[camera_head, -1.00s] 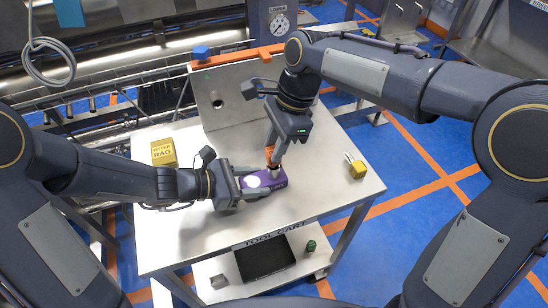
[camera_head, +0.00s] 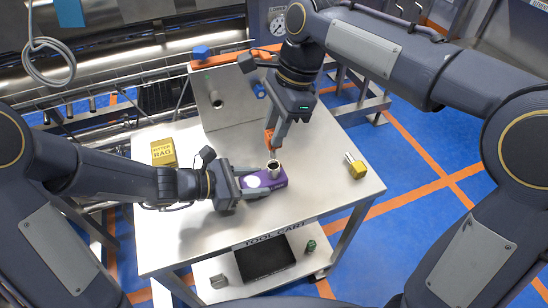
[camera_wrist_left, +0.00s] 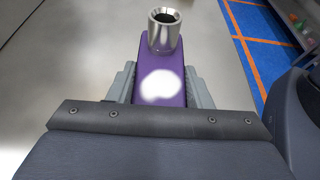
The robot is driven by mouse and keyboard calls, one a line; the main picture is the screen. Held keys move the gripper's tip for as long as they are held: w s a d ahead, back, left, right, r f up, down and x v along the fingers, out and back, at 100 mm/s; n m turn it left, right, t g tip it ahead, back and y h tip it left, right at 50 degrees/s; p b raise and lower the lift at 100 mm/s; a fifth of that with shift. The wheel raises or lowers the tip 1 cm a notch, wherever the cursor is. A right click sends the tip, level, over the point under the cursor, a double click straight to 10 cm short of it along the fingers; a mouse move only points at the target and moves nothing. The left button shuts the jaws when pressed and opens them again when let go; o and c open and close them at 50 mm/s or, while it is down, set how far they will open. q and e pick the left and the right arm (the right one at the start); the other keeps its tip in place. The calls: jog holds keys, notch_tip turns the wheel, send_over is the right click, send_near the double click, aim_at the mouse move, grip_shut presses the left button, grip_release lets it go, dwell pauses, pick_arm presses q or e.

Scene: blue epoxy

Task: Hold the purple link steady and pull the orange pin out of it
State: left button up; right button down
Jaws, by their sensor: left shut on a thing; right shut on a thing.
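The purple link (camera_head: 279,181) lies over the bench top in the head view, with a white round patch and a silver bushing (camera_head: 273,167) standing at its far end. My left gripper (camera_head: 256,184) is shut on the link from the left. In the left wrist view its grey fingers flank the purple link (camera_wrist_left: 160,101), and the bushing (camera_wrist_left: 164,33) shows an open, dark bore. My right gripper (camera_head: 274,138) is shut on the orange pin (camera_head: 269,141), above the bushing. The pin's lower end shows over the bushing's rim; it is absent from the left wrist view.
A yellow rag box (camera_head: 163,152) stands at the bench's left. A yellow block with a metal shank (camera_head: 357,169) lies at the right. A metal panel (camera_head: 233,101) rises behind. A black tray (camera_head: 265,258) and a green item (camera_head: 311,246) are on the lower shelf. The bench front is clear.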

pick_arm(q)
jog(key=o, duration=1.2)
jog(key=v, duration=1.1)
jog(key=shift+a+r, duration=0.2)
jog(key=shift+a, duration=0.2)
jog(key=shift+s+a, duration=0.1)
jog(key=shift+r, duration=0.15)
